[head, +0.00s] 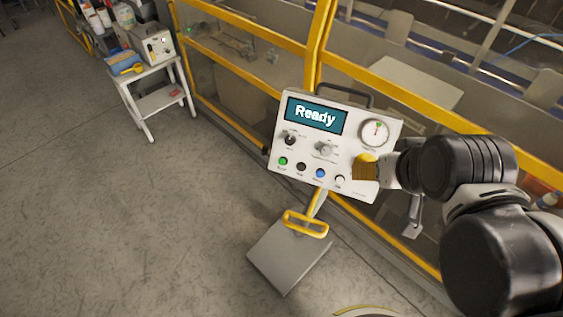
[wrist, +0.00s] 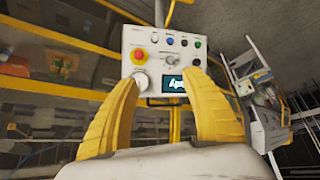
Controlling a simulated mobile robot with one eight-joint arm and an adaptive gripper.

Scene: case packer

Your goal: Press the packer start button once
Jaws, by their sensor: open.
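The packer control panel (head: 306,168) is a white tilted box on a post, its screen (head: 317,115) reading "Ready". Along its lower edge are a green button (head: 283,161), a black button (head: 301,167), a blue button (head: 320,173) and a white button (head: 340,180). Their labels are too small to read. The wrist view shows the panel upside down, with the green button (wrist: 199,43) and a red mushroom button (wrist: 139,55) on yellow. My gripper (head: 366,168) is at the panel's right side, hiding the red button in the head view. Its yellow fingers (wrist: 158,76) are apart and empty.
A dial gauge (head: 375,132) and selector knobs (head: 326,149) sit on the panel; a dark handle (head: 345,90) tops it. Yellow-framed guarding (head: 230,32) stands behind. A white side table (head: 155,90) is at upper left. The floor at left is clear.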

